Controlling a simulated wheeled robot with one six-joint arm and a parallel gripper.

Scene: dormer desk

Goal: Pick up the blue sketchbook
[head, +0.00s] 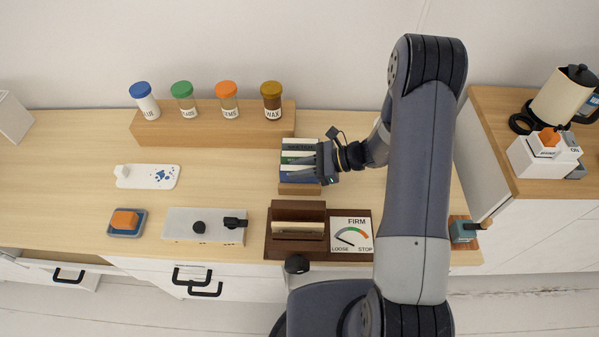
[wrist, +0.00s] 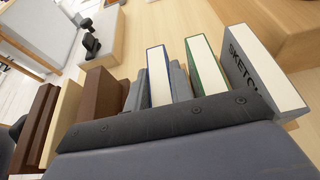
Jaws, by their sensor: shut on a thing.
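The blue sketchbook (wrist: 158,75), with a blue cover edge and white pages, stands upright between the two grey fingers of my gripper (wrist: 156,90) in the wrist view. The fingers are shut on it. In the head view my gripper (head: 303,170) reaches in from the right over the row of books, and the blue sketchbook (head: 296,179) shows at the front of that row. A green book (wrist: 206,66) is beside it on the right in the wrist view, just past one finger. I cannot tell whether the blue sketchbook is clear of its wooden stand (head: 300,190).
A dark book lettered "SKETC" (wrist: 265,75) stands past the green one. A brown wooden holder (head: 297,242) and a dial board (head: 351,235) are in front. Jars stand on a wooden riser (head: 210,125) behind left. A white tray (head: 147,177) lies left, with clear desk between.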

